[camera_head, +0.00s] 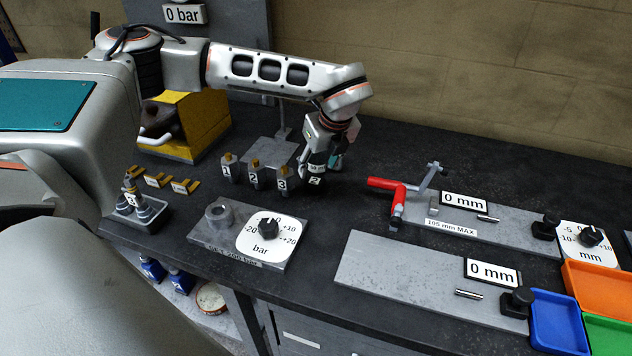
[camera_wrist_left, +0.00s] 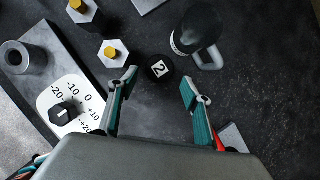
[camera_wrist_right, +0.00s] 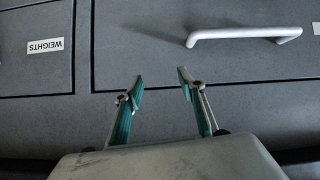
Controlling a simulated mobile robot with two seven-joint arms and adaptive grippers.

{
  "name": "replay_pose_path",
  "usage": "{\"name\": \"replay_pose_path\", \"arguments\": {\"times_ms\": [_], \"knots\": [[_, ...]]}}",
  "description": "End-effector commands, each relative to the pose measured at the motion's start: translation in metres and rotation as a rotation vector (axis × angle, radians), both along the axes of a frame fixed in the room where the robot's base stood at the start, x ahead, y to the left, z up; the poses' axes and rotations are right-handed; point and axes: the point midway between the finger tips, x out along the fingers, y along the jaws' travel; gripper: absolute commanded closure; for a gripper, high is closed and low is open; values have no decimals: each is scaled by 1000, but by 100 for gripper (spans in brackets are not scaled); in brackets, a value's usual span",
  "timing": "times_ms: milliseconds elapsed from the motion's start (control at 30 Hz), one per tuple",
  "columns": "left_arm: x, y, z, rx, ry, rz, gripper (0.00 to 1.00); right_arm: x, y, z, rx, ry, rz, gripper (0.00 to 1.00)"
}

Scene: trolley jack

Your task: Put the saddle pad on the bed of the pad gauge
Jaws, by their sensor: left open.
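The saddle pad looks to be the small black round disc marked 2 (camera_head: 315,181) lying on the dark bench. In the left wrist view the disc (camera_wrist_left: 158,69) lies between and just beyond the fingertips of my left gripper (camera_wrist_left: 158,82), which is open and empty above the bench. In the head view my left gripper (camera_head: 326,166) is close above the disc. The front grey plate (camera_head: 390,270) with a 0 mm display (camera_head: 491,272) looks like the pad gauge; its bed is bare. My right gripper (camera_wrist_right: 160,78) is open and empty, facing drawer fronts.
Numbered hex posts (camera_head: 254,180) stand left of the disc. A bar gauge plate (camera_head: 220,250) lies in front. A dark-topped object with a loop (camera_wrist_left: 200,30) is beside my left gripper. A red-handled fixture (camera_head: 397,195) and coloured trays (camera_head: 590,290) are to the right.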

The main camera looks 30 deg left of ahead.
Motion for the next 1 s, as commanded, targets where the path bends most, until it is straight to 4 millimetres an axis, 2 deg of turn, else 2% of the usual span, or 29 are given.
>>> {"name": "replay_pose_path", "arguments": {"times_ms": [267,500,800,867,933,1000], "knots": [[4,8,-29,0,6,0,51,-4,-3,2,-6,13,-4,60],[11,16,-58,-1,5,2,51,-9,-17,-5,-25,39,-24,60],[12,18,-63,-2,3,-1,51,-11,-16,-9,-24,47,-25,60],[12,18,-63,-2,3,-1,64,-11,-15,-9,-23,47,-24,60],[12,18,-63,-2,3,-1,82,-10,-15,-8,-21,45,-25,60],[12,18,-63,-2,3,-1,83,-10,-15,-6,-21,42,-24,60]]}}
